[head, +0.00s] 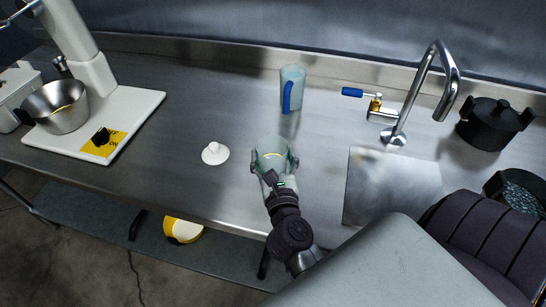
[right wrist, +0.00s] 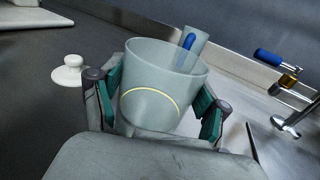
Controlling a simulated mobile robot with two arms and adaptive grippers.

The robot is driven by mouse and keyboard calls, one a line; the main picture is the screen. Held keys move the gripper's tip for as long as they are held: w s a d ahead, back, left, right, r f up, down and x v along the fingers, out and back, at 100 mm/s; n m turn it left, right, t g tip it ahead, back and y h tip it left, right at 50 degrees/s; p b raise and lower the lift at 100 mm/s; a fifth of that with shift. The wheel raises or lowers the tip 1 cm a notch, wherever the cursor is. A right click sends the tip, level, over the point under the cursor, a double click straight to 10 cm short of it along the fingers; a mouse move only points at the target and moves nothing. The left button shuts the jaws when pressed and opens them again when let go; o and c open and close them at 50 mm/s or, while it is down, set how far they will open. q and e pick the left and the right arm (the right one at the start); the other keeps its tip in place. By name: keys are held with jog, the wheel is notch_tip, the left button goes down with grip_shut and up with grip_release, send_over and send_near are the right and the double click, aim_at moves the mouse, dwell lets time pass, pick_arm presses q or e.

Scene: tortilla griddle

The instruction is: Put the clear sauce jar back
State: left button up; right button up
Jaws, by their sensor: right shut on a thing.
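The clear sauce jar (head: 271,147) is at the counter's middle, see-through and open at the top, with a yellow curved line on its side in the right wrist view (right wrist: 155,85). My right gripper (head: 274,166) is shut on it; the green-padded fingers (right wrist: 160,112) press on both sides. The jar looks roughly upright; I cannot tell whether its base touches the counter. A white knobbed lid (head: 215,153) lies on the counter to its left, apart from it, also seen in the right wrist view (right wrist: 68,72). My left gripper is out of view.
A blue-handled pitcher (head: 291,88) stands behind the jar. A faucet (head: 398,133) and the sink area (head: 385,185) are to the right, with a black lidded pot (head: 490,123) beyond. A mixer with a steel bowl (head: 58,107) is at left. The counter around the lid is clear.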

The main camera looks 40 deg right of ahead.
jog(key=shift+r, duration=0.1)
jog(key=o, duration=1.4)
jog(key=shift+f, duration=0.2)
jog(key=shift+o, duration=0.2)
jog(key=shift+r, duration=0.25)
